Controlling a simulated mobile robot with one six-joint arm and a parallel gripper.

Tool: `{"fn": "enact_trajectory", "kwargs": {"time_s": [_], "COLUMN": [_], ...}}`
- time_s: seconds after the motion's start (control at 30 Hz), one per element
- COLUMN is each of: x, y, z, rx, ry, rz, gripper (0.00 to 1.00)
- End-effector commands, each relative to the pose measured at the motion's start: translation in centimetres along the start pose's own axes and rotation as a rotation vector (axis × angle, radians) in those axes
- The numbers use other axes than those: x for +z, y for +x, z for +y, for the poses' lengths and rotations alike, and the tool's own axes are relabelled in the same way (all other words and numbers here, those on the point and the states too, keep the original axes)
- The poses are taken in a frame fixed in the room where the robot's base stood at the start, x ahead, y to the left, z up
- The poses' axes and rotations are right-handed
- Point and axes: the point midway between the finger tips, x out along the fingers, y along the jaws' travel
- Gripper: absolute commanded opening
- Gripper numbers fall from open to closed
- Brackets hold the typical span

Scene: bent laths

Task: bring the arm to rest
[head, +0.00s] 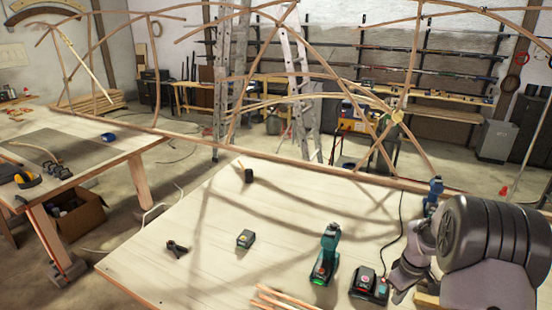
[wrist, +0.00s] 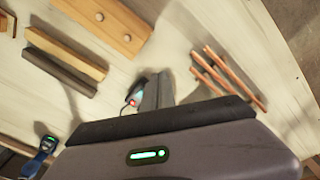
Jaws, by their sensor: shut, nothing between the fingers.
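My gripper (wrist: 158,90) shows in the wrist view at the lower middle, with its grey fingers together and nothing between them. It points down over the pale workbench top. My arm (head: 490,245) fills the right edge of the head view, folded over the near right part of the workbench (head: 205,225). The gripper's fingers cannot be made out in the head view.
A teal drill (head: 328,255), a charger (head: 369,285), a black battery (head: 245,239), a black clamp (head: 177,248) and copper-coloured sticks (head: 275,300) lie on the bench. Wooden blocks (wrist: 105,22) show in the wrist view. A bent-lath frame (head: 300,167) stands along the bench's far edge.

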Motion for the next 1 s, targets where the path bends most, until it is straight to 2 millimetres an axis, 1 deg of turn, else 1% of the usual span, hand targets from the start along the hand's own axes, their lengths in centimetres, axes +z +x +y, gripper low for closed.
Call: {"fn": "enact_trajectory", "kwargs": {"time_s": [0.03,0.17,0.27,0.37,0.4,0.47,0.5,0.57,0.6,0.7,0.8,0.9,1.0], "x": [-0.5,-1.4,-1.6,-0.9,-0.3,1.3,2.7,5.0,6.5,9.6,11.3,11.8,11.8], "y": [-0.7,-4.3,-7.0,-9.5,-10.4,-11.3,-11.5,-11.3,-10.9,-9.5,-8.6,-8.5,-8.5], "z": [-0.9,-3.8,-7.0,-11.4,-13.7,-17.7,-20.6,-24.4,-26.6,-30.6,-32.6,-33.2,-33.2], "rx": [0.011,0.030,0.037,0.038,0.033,0.018,0.000,-0.034,-0.058,-0.118,-0.156,-0.170,-0.170], "ry": [0.026,0.120,0.206,0.311,0.363,0.447,0.510,0.598,0.649,0.751,0.809,0.831,0.831], "rz": [0.017,0.064,0.110,0.173,0.205,0.261,0.298,0.352,0.381,0.433,0.459,0.465,0.465], "gripper": [0.00,0.00,0.00,0.00,0.00,0.00,0.00,0.00,0.00,0.00,0.00,0.00,0.00]}}
